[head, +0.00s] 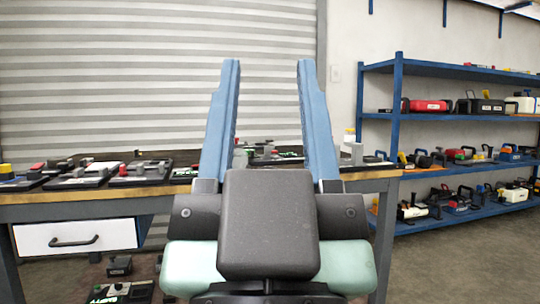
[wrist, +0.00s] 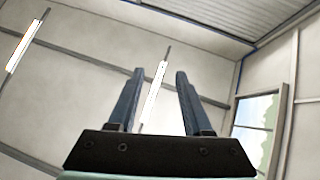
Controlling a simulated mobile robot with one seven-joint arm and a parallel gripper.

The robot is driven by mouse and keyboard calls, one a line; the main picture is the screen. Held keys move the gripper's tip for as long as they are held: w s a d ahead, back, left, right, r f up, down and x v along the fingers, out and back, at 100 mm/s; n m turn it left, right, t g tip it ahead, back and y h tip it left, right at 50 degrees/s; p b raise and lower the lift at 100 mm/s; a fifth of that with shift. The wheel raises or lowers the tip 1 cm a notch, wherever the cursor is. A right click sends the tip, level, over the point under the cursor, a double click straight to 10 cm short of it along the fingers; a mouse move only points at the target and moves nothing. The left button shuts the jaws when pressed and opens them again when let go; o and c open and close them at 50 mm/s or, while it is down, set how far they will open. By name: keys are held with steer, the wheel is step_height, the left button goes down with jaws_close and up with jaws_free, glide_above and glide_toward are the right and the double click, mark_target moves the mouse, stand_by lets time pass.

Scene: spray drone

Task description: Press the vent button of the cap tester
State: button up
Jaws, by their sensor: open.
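My gripper (head: 268,80) is in the middle of the head view, with its two blue fingers apart and nothing between them. It also shows in the wrist view (wrist: 155,75), where it points toward the upper wall and ceiling. Several small devices stand on the workbench (head: 85,205) behind my gripper in the head view. I cannot tell which of them is the cap tester, and I cannot make out a vent button. My gripper and wrist hide part of the bench's middle.
A blue shelf rack (head: 397,130) with several tools and cases stands at the right. A white drawer (head: 75,238) hangs under the bench at the left. A few dark items (head: 120,290) lie below the bench. The floor at the lower right (head: 460,265) is clear.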

steer(key=shift+c, duration=0.3)
steer(key=shift+r, duration=0.1)
steer(key=shift+c, duration=1.3)
steer(key=shift+r+p, duration=0.3)
steer(key=shift+p, duration=0.1)
steer(key=shift+c, duration=1.1)
step_height(320, 180, up, 53)
steer(key=p, duration=5.2)
steer(key=shift+f+p, duration=0.15)
steer(key=shift+p, duration=0.2)
jaws_close()
steer(key=shift+f, duration=0.1)
